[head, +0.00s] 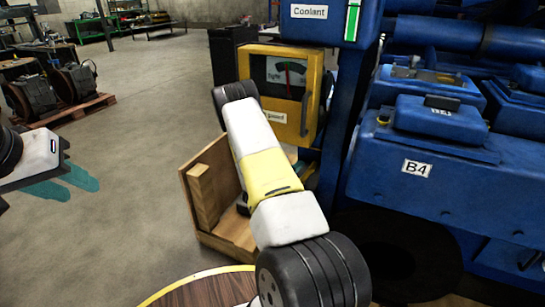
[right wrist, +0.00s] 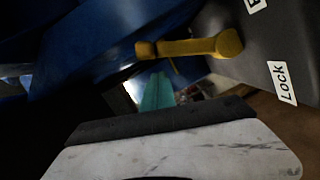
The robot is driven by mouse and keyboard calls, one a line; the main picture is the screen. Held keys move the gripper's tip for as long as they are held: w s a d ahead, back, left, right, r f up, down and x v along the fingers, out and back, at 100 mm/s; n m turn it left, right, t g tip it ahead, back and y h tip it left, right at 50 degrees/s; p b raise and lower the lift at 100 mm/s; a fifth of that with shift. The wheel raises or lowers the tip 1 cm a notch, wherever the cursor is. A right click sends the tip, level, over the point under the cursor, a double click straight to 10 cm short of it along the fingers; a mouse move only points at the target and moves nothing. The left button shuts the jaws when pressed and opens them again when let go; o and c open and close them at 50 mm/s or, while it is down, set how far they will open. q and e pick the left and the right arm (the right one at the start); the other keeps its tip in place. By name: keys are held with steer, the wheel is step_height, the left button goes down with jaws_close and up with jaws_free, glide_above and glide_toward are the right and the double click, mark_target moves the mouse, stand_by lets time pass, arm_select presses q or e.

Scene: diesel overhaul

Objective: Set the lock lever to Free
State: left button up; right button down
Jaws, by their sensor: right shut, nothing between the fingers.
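The yellow lock lever (right wrist: 190,47) shows in the right wrist view. Its thick end sits against a dark panel (right wrist: 225,70), and its bar sticks out to the left. The panel carries a "Lock" label (right wrist: 284,82) below right of the lever and a cut-off label (right wrist: 256,4) above. My right gripper (right wrist: 158,90) is shut and empty, its teal fingertips just below the lever's free end; I cannot tell whether they touch. In the head view the right gripper and the lever are hidden. My left gripper (head: 68,184) is open and empty, above the floor at the left.
A blue engine (head: 430,150) with a "B4" label fills the right side. A yellow gauge box (head: 282,90) stands behind my right arm, and a wooden crate (head: 207,190) below it. A round wooden top (head: 200,290) is at the bottom.

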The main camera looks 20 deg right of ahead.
steer(key=shift+s+d+f+m, duration=0.15)
steer(key=shift+s+d+m, duration=0.15)
steer(key=shift+s+d, duration=0.45)
steer(key=shift+s, duration=0.15)
steer(key=s+a+r, duration=0.1)
steer(key=a+r, duration=0.1)
steer(key=a, duration=0.9)
steer(key=shift+s+a+r, duration=0.25)
steer(key=shift+r, duration=0.15)
steer(key=shift+a, duration=0.1)
